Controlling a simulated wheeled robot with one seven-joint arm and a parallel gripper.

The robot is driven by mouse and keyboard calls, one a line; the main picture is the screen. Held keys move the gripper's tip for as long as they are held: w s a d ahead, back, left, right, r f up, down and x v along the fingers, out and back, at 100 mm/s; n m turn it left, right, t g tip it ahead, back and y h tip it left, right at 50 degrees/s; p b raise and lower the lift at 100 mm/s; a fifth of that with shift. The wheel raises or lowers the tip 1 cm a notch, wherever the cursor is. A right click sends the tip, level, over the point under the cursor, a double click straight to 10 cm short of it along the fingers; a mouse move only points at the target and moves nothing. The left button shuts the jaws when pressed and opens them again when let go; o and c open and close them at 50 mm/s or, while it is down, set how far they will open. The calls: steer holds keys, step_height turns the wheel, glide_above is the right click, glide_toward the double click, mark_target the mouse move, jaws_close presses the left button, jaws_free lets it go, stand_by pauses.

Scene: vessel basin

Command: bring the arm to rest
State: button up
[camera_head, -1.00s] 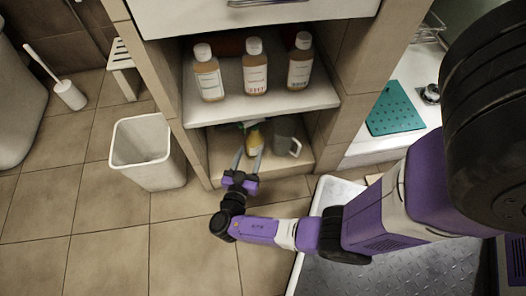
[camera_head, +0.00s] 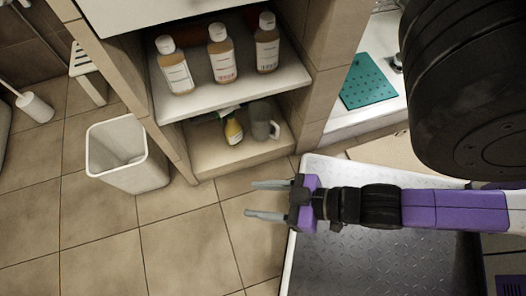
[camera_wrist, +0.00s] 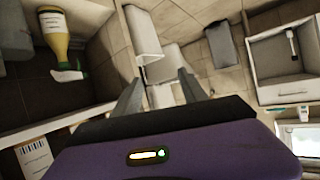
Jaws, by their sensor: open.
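My gripper (camera_head: 266,200) is open and empty, held out in front of the cabinet with its fingers pointing left in the head view. Its two fingers also show in the wrist view (camera_wrist: 160,92), spread apart with nothing between them. A spray bottle (camera_head: 233,130) with a yellow body and white head stands on the lower shelf (camera_head: 205,160), next to a grey mug (camera_head: 262,122). The bottle also shows at the upper left of the wrist view (camera_wrist: 56,38). The gripper is apart from both.
Several things surround the arm: the cabinet's upper shelf (camera_head: 240,94) with three labelled bottles, a white bin (camera_head: 125,165) on the floor at left, and a metal-plated platform (camera_head: 350,262) under the arm. A teal mat (camera_head: 367,84) lies at the upper right.

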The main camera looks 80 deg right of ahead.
step_height(320, 180, up, 8)
steer(key=t, duration=0.2)
steer(key=shift+s+d+n, duration=0.2)
steer(key=shift+n, duration=0.1)
steer(key=shift+r, duration=0.15)
step_height(320, 180, up, 39)
steer(key=p, duration=3.9)
steer(key=shift+c, duration=0.4)
